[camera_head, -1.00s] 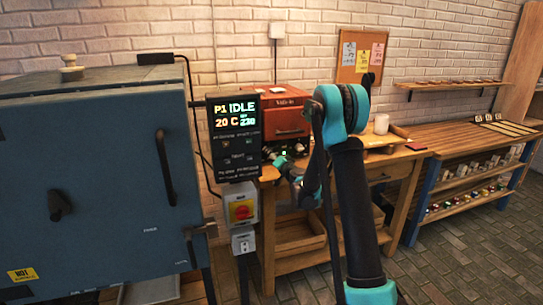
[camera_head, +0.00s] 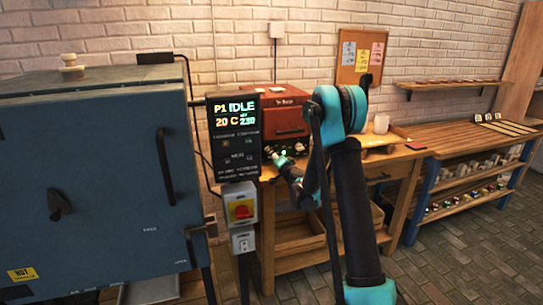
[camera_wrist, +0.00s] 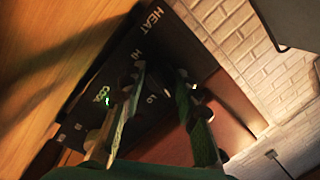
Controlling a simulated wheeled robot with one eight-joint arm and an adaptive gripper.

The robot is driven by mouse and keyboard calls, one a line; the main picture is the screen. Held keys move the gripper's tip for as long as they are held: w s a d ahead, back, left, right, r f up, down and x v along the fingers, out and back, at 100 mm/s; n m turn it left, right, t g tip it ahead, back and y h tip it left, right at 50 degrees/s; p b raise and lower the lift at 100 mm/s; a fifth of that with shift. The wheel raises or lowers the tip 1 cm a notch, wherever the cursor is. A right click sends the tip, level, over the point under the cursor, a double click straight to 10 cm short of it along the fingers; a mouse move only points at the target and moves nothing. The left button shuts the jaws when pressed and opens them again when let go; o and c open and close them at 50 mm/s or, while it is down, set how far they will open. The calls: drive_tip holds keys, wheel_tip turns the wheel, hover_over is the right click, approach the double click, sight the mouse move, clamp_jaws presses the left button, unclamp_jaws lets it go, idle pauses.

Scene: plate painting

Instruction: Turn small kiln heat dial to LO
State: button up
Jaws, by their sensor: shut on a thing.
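The small kiln (camera_head: 283,117) is the red box on the wooden bench, beyond the wall control display. My gripper (camera_head: 276,156) is at the dark front panel below its red door. In the wrist view, the dark panel (camera_wrist: 185,42) carries the labels HEAT, HI, LO and COOL, with a green light by COOL. My gripper (camera_wrist: 163,84) has its two fingers on either side of the heat dial, close by HI and LO, and is shut on it. The dial is dark and mostly hidden by the fingers; I cannot tell where its pointer stands.
A large blue kiln (camera_head: 100,190) fills the left. A display (camera_head: 235,135) reading IDLE and a red-yellow switch (camera_head: 241,208) stand between it and the wooden bench (camera_head: 310,248). A white cup (camera_head: 381,124) is on the bench. Shelving (camera_head: 470,165) is at the right.

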drive_tip(key=m, duration=0.4)
drive_tip(key=shift+m+t, duration=0.3)
drive_tip(key=shift+m, duration=0.1)
drive_tip(key=m, duration=0.4)
drive_tip(key=shift+s+h, duration=0.1)
drive_tip(key=shift+h, duration=0.2)
drive_tip(key=shift+m, duration=0.5)
